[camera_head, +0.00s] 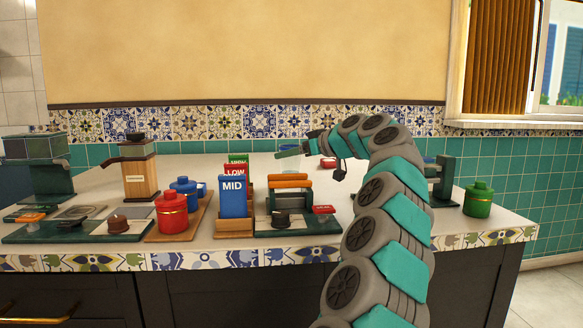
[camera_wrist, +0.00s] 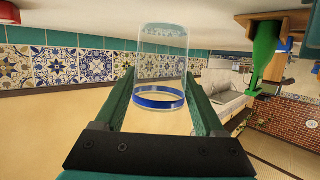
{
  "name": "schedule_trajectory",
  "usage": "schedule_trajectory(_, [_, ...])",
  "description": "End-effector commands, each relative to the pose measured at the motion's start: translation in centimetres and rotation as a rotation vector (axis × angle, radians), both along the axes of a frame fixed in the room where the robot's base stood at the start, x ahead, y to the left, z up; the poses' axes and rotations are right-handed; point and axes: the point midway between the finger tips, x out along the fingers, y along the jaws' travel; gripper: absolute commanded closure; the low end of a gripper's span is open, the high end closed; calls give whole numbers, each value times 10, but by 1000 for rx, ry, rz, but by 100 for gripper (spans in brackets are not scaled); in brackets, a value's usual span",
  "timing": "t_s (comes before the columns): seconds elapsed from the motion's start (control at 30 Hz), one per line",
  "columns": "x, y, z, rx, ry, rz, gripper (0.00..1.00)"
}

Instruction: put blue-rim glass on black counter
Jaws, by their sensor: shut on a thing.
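The blue-rim glass (camera_wrist: 160,97) is clear with a blue band, and it sits between the two green fingers of my gripper (camera_wrist: 160,76) in the wrist view. My gripper is shut on it. The wrist view is upside down, so the banded end points up in the room. In the head view my gripper (camera_head: 290,152) is over the back of the pale worktop, and the glass is small and faint there. I cannot make out a black counter surface; dark cabinet fronts (camera_head: 230,295) show below the pale worktop.
The pale worktop (camera_head: 90,185) holds a wooden grinder (camera_head: 138,172), a red pot (camera_head: 172,212), a blue pot (camera_head: 184,191), a blue MID sign (camera_head: 233,197) and an orange-topped rack (camera_head: 289,182). A green pot (camera_head: 479,199) stands at the right. The tiled wall (camera_head: 220,123) is behind.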

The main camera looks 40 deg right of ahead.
Motion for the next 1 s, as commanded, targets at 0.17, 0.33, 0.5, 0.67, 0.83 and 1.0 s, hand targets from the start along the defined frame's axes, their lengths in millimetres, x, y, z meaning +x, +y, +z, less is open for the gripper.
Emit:
schedule_trajectory(0.17, [-1,0,-12,0,-2,-2,89])
schedule_trajectory(0.33, [-1,1,-29,0,-3,1,89])
schedule_trajectory(0.5, [0,0,-32,-2,-3,-1,89])
schedule_trajectory(0.67, [0,0,-33,-2,-2,-1,89])
schedule_trajectory(0.83, [0,0,-35,-2,-2,-1,23])
schedule_trajectory(1.0, [0,0,-35,-2,-1,0,4])
